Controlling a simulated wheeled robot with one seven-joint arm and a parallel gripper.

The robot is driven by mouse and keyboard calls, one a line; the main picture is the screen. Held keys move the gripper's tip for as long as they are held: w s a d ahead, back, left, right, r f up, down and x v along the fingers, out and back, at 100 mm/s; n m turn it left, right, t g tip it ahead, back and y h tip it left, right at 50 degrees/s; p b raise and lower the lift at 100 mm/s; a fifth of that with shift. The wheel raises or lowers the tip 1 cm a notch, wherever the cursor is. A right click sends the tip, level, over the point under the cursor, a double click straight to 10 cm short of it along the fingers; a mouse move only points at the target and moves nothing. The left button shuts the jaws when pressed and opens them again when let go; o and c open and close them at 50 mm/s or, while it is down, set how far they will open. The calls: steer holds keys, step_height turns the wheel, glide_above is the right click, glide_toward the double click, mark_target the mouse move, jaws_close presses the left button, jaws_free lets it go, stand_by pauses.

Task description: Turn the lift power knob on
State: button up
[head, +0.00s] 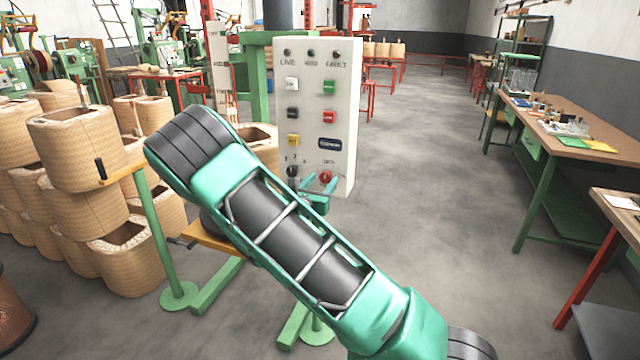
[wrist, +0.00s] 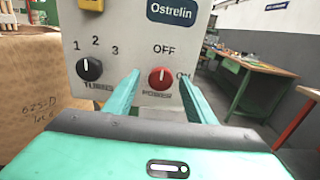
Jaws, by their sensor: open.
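The red power knob (wrist: 160,78) sits low on the pale control panel (head: 342,120), with OFF printed above it, ON to its right and POWER below. Its white pointer line stands about upright, toward OFF. It also shows in the head view (head: 325,177). My gripper (wrist: 160,82) is open, with one teal finger on each side of the red knob in the wrist view. I cannot tell whether the fingers touch it. In the head view my gripper (head: 318,190) is at the panel's lower edge. A black knob (wrist: 89,69) marked 1, 2, 3 is to the left.
Several push buttons, such as a green one (head: 330,88) and a yellow one (head: 293,140), are higher on the panel. A workbench (head: 560,130) stands at the right, with clear floor (head: 430,150) between.

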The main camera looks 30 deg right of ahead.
steer(key=shift+w+d, duration=0.2)
steer(key=shift+d, duration=0.1)
steer(key=shift+c, duration=0.3)
steer(key=c, duration=1)
steer(key=shift+o, duration=0.2)
